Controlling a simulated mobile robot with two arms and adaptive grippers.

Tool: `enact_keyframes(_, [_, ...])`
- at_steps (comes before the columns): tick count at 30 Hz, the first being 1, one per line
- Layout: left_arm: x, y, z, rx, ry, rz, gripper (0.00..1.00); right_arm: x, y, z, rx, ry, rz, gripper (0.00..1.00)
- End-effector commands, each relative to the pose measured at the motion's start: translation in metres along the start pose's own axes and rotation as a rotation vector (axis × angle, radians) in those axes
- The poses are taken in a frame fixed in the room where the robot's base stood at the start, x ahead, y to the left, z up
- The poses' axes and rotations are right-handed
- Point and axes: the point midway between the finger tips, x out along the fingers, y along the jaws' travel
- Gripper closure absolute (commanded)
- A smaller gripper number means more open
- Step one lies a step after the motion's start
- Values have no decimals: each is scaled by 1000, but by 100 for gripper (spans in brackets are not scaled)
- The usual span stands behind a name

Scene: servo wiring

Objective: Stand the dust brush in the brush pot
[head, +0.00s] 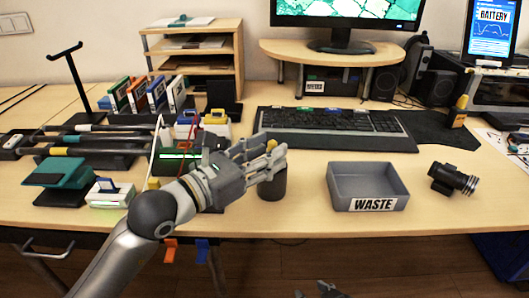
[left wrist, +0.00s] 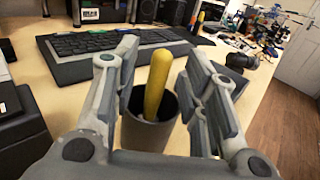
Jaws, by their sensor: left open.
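The dust brush shows as a yellow handle (left wrist: 157,82) that stands, slightly tilted, in the dark grey brush pot (left wrist: 150,132) in the left wrist view. In the head view the pot (head: 272,184) stands on the desk, and only a bit of the yellow handle (head: 271,145) shows between my fingers. My left gripper (left wrist: 162,62) is open, with its fingers on either side of the handle and apart from it. The brush's lower end is hidden inside the pot. At the bottom edge of the head view, only the tips of my right gripper (head: 318,291) show.
A grey WASTE tray (head: 349,205) stands right of the pot, and a black cylindrical device (head: 453,179) lies farther right. A keyboard (head: 330,124) is behind the pot. Bare desk lies between pot and tray.

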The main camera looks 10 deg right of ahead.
Motion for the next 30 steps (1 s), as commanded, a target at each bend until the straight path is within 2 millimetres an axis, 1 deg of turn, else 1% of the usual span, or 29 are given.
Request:
enact_keyframes(5, [-6, 1, -1, 0, 1, 2, 60, 0, 0, 0, 1, -2, 0, 60])
enact_keyframes(8, [-20, 1, -1, -1, 2, 2, 60, 0, 0, 0, 1, -2, 0, 60])
enact_keyframes(15, [-72, 1, -2, 1, 3, 3, 60, 0, 0, 0, 0, -1, 0, 60])
enact_keyframes(18, [-91, 0, -2, 0, 4, 2, 60, 0, 0, 0, 0, -1, 0, 60])
enact_keyframes(21, [-105, 1, -1, -1, 2, 2, 60, 0, 0, 0, 0, -1, 0, 60])
enact_keyframes(25, [-116, 0, -1, 0, 1, 1, 60, 0, 0, 0, 0, -1, 0, 60])
enact_keyframes(30, [-120, 0, 0, 0, 0, 0, 60, 0, 0, 0, 0, -1, 0, 60])
